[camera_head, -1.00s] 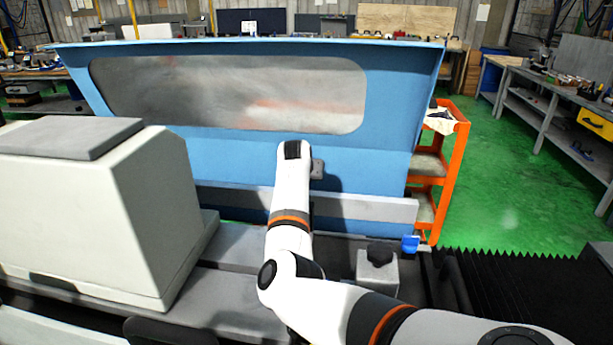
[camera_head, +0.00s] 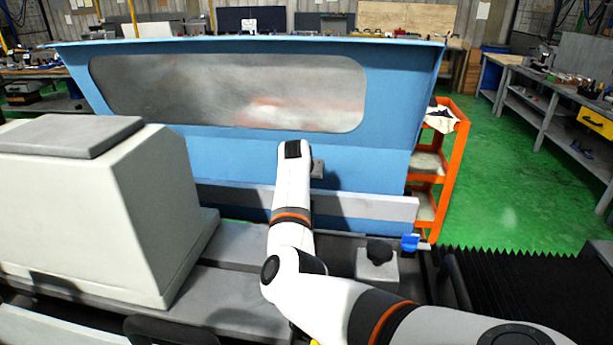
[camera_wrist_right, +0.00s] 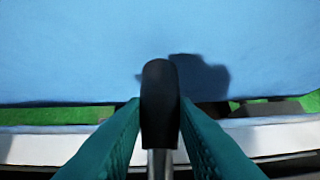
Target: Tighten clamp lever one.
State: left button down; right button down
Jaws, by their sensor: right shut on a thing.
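In the right wrist view, a clamp lever with a black rounded grip (camera_wrist_right: 160,92) and a metal shaft stands between the two teal fingers of my right gripper (camera_wrist_right: 160,110). The fingers are shut on the black grip from both sides. The lever's lower end runs out of the picture. In the head view, my white right arm reaches in from the lower right and hides this gripper and the lever. My left gripper is in neither view. I cannot tell from the picture which numbered lever is held.
A blue panel with a window (camera_head: 385,150) stands behind the lever. A pale housing (camera_head: 110,205) is at left. A black knob on a grey block (camera_head: 378,268) and a small blue part (camera_head: 410,243) sit right of my arm. An orange cart (camera_head: 455,175) stands beyond.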

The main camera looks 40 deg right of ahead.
jog(key=shift+s, duration=0.1)
jog(key=shift+s+d+f+m+g+h+b, duration=0.1)
jog(key=shift+s+d+m+g+h+b, duration=0.15)
jog(key=shift+s+m+g, duration=0.25)
jog(key=shift+s+d+m+g+h+b, duration=0.2)
jog(key=shift+m+g+h, duration=0.1)
jog(key=shift+m, duration=0.4)
jog(key=shift+s+d+m+g+h+b, duration=0.25)
jog(key=shift+s+m+g+b, duration=0.15)
jog(key=shift+s+m+g, duration=0.4)
jog(key=s+m+g+b, duration=0.1)
jog(key=m, duration=0.2)
jog(key=shift+s+d+g, duration=0.1)
jog(key=shift+s+g, duration=0.1)
jog(key=shift+g, duration=0.2)
jog(key=shift+s+a+m+g+y+b, duration=0.35)
jog(key=shift+s+m+g+b, duration=0.65)
jog(key=shift+m, duration=0.45)
jog(key=shift+s+a+m+g+y+b, duration=0.4)
jog(key=shift+s+m+g+b, duration=0.55)
jog(key=shift+m, duration=0.45)
jog(key=shift+s+a+m+g+y+b, duration=0.35)
jog(key=shift+s+m+g+b, duration=0.45)
jog(key=shift+m+g, duration=0.5)
jog(key=shift+s+a+m, duration=0.1)
jog(key=shift+a+m, duration=0.05)
jog(key=shift+m, duration=0.3)
